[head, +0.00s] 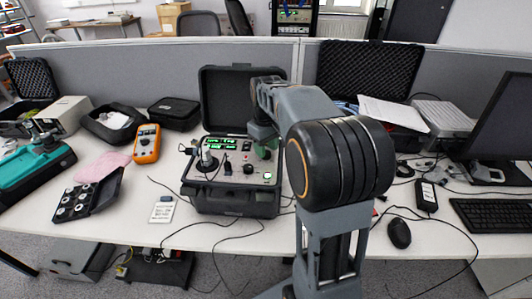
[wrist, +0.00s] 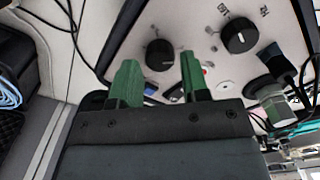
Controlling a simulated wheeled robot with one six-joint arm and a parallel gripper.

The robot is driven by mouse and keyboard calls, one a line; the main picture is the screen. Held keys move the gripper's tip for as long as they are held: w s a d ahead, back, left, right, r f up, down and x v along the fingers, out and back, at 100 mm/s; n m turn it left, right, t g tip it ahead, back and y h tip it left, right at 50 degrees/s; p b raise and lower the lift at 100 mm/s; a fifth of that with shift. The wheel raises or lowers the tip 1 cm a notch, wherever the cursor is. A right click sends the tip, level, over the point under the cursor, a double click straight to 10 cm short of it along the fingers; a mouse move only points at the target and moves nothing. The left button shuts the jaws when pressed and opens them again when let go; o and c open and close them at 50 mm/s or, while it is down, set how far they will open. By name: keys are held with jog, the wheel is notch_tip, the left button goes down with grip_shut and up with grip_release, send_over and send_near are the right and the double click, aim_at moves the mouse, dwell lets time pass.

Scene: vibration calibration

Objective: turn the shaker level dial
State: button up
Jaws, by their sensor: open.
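The portable shaker unit in an open black case (head: 237,202) stands on the desk in the head view, with a lit green display (head: 222,143) on its panel. In the wrist view the panel carries two black round dials, one (wrist: 159,55) near the middle and one (wrist: 239,37) to its right; I cannot read which is the level dial. My gripper (wrist: 158,62) has green fingers, open and empty. The middle dial shows between the fingertips; whether they touch it is unclear. In the head view my gripper (head: 265,151) is over the panel's right side, partly hidden by my arm.
An orange multimeter (head: 147,143) and a small black case of round parts (head: 87,196) lie left of the unit. The open lid (head: 225,100) stands behind the panel. Cables cross the desk front. A mouse (head: 399,233) and keyboard (head: 495,216) lie at right.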

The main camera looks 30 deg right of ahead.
jog(key=shift+f, duration=0.85)
jog(key=shift+c, duration=0.2)
jog(key=c, duration=0.6)
